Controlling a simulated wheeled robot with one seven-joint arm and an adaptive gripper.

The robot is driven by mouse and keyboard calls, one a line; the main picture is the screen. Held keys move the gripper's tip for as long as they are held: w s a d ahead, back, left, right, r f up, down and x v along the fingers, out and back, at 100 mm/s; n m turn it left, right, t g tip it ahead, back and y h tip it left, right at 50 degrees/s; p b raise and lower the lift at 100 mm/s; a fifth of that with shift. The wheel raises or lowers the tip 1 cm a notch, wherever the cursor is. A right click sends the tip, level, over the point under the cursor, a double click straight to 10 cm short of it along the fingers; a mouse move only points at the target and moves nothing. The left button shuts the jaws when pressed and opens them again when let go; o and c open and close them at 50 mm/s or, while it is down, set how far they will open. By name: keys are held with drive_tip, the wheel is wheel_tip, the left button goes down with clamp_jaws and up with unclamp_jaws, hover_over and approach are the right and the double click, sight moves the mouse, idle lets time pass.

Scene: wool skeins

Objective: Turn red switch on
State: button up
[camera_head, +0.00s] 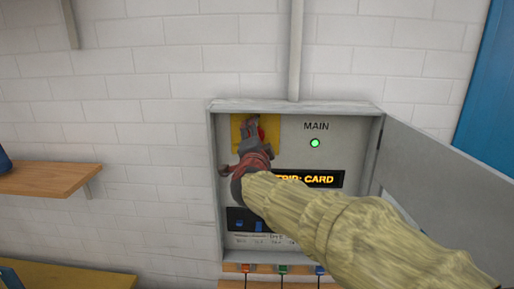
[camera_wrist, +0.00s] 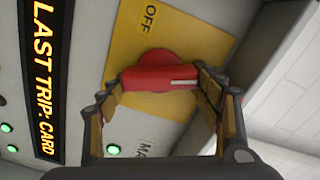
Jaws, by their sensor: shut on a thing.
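The red rotary switch (camera_wrist: 160,66) sits on a yellow plate (camera_wrist: 210,40) at the upper left of the open panel; it also shows as a small red patch in the head view (camera_head: 262,133). My gripper (camera_wrist: 156,84) is shut on its handle, with one finger on each side in the wrist view. A white mark on the handle lies toward the right finger there. The word OFF stands on the plate above the switch in that view. No ON label is visible. In the head view, my gripper (camera_head: 250,132) hides most of the switch.
The grey electrical box (camera_head: 216,180) hangs on a white brick wall, its door (camera_head: 440,180) open to the right. A green lamp (camera_head: 315,143) is lit under MAIN. An amber display (camera_head: 320,179) and blue switches (camera_head: 238,225) sit lower. A wooden shelf (camera_head: 50,178) is at left.

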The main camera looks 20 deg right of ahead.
drive_tip(key=shift+f+m+b, duration=0.15)
drive_tip(key=shift+m+b, duration=0.8)
drive_tip(key=shift+m, duration=0.2)
drive_tip(key=shift+f+m+b, duration=0.1)
drive_tip(key=shift+m+b, duration=0.85)
drive_tip(key=shift+m, duration=0.2)
drive_tip(key=o, duration=1.1)
drive_tip(key=shift+o, duration=0.2)
drive_tip(key=v, duration=1.2)
